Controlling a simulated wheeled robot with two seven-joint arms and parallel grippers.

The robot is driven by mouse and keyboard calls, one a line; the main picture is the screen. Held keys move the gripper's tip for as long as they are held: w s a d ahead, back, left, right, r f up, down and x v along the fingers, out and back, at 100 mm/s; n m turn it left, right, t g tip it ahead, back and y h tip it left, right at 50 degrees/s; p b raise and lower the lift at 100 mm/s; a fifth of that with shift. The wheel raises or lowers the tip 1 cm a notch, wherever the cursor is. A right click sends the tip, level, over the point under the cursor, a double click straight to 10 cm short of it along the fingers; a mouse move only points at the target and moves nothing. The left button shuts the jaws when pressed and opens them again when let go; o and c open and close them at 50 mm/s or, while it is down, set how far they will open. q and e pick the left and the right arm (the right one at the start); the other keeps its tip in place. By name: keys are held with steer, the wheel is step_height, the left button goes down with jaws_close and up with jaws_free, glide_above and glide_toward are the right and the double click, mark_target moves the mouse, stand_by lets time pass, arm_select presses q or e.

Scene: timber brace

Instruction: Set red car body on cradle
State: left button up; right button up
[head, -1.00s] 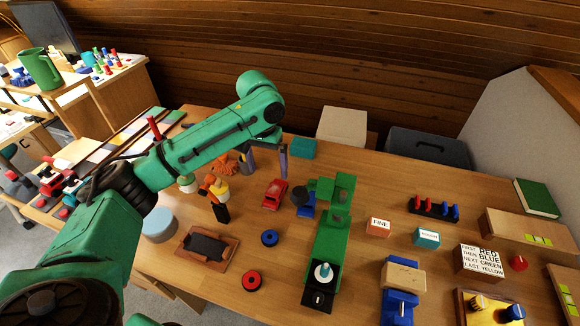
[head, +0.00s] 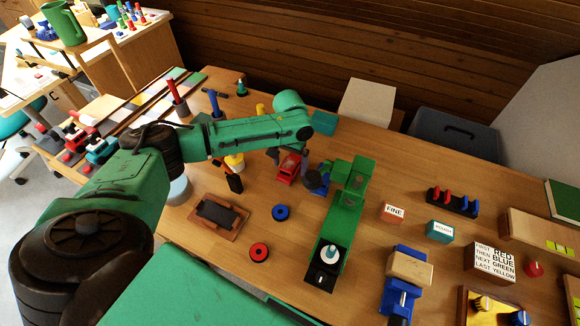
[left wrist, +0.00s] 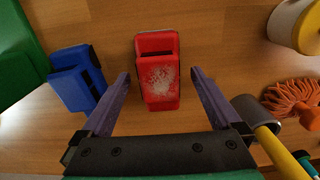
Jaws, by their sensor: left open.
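The red car body (head: 287,168) stands on the table left of the green machine, partly covered by my arm in the head view. In the left wrist view, the red car body (left wrist: 158,75) lies between the two fingers of my left gripper (left wrist: 161,84), with a gap on each side. The left gripper (head: 288,155) is open and empty over it. A brown wooden stand with a dark plate (head: 217,212) sits nearer the front; I cannot tell for certain whether it is the cradle. My right gripper is out of view.
A blue toy-like piece (left wrist: 77,78) stands close beside the red one. The green machine (head: 335,230) rises to the right. An orange brush (left wrist: 293,98) and a yellow-handled tool (left wrist: 280,150) are near the other finger. A blue ring (head: 281,212) and a red ring (head: 259,252) lie in front.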

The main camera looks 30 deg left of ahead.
arm_select(q)
steer(key=shift+w, duration=0.1)
steer(key=c, duration=1.5)
